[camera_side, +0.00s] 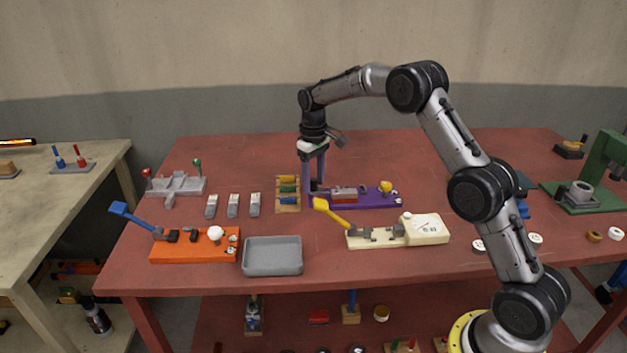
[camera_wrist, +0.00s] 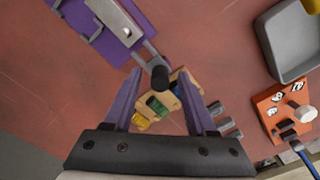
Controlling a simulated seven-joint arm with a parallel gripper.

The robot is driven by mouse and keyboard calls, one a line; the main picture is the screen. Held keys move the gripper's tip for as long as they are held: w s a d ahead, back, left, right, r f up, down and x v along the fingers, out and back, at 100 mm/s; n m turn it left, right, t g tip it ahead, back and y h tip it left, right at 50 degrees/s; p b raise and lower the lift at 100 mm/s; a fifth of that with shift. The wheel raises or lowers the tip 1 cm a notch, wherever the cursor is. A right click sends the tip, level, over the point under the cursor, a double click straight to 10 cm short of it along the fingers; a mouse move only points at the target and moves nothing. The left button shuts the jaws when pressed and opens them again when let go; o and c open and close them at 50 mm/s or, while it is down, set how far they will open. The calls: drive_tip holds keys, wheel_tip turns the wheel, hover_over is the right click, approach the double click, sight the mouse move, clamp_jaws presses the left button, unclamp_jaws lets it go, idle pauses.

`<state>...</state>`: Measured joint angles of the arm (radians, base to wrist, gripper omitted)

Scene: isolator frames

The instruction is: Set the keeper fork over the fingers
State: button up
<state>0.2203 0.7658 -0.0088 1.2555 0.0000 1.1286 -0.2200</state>
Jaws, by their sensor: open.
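The purple frame (camera_side: 368,200) lies near the middle of the table, with a grey and red block and a yellow knob on it. In the wrist view the purple frame (camera_wrist: 98,36) is at upper left. A grey two-pronged piece (camera_wrist: 149,52) reaches from its end to a black cylindrical grip (camera_wrist: 159,78). I cannot tell for sure whether this is the keeper fork. My gripper (camera_side: 314,188) points down at the frame's left end. In the wrist view my gripper (camera_wrist: 160,73) is open, with the black grip between its purple fingertips. Contact cannot be told.
A wooden rack (camera_side: 288,207) of coloured pieces stands just left of my gripper, beside several grey blocks (camera_side: 233,206). A cream frame (camera_side: 428,230) with a yellow lever, a grey tray (camera_side: 272,238) and an orange frame (camera_side: 195,254) with a blue lever stand in front.

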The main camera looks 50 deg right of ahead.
drive_tip(key=shift+f, duration=0.1)
clamp_jaws()
idle(1.4)
